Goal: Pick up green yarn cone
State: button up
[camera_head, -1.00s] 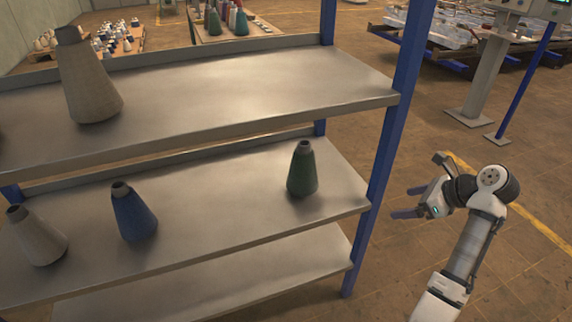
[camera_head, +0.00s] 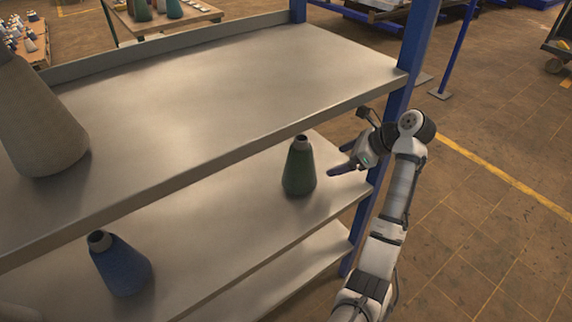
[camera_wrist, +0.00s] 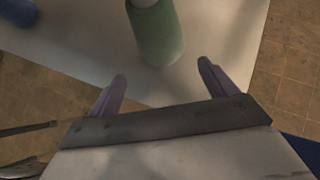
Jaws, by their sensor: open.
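The green yarn cone (camera_head: 299,170) stands upright on the middle shelf (camera_head: 240,205), near its right end. In the wrist view the green cone (camera_wrist: 157,32) is ahead of my fingers, near the top of the picture, its upper tip cut off by the frame. My gripper (camera_head: 343,160) is open and empty, just right of the cone at the shelf's right side. In the wrist view my gripper (camera_wrist: 160,85) has its two fingers spread wide, with a gap between them and the cone.
A blue cone (camera_head: 120,264) stands to the left on the same shelf; its edge shows in the wrist view (camera_wrist: 18,10). A large beige cone (camera_head: 40,125) stands on the upper shelf (camera_head: 230,90), which overhangs. A blue post (camera_head: 412,60) rises close behind my gripper.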

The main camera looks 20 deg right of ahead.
aim_at(312, 150)
jog(key=w+a, duration=0.2)
jog(key=a, duration=0.1)
jog(key=w+a+p, duration=0.1)
jog(key=w+a, duration=0.2)
jog(key=shift+w, duration=0.15)
jog(key=w+a, duration=0.1)
jog(key=w+a+p, duration=0.1)
jog(key=w+a, duration=0.1)
jog(key=shift+a+f, duration=0.15)
jog(key=shift+a, duration=0.1)
jog(key=shift+w+a+f, duration=0.15)
jog(key=shift+w+f, duration=0.05)
jog(key=shift+f, duration=0.05)
jog(key=shift+c, duration=0.3)
jog(key=c, duration=1.6)
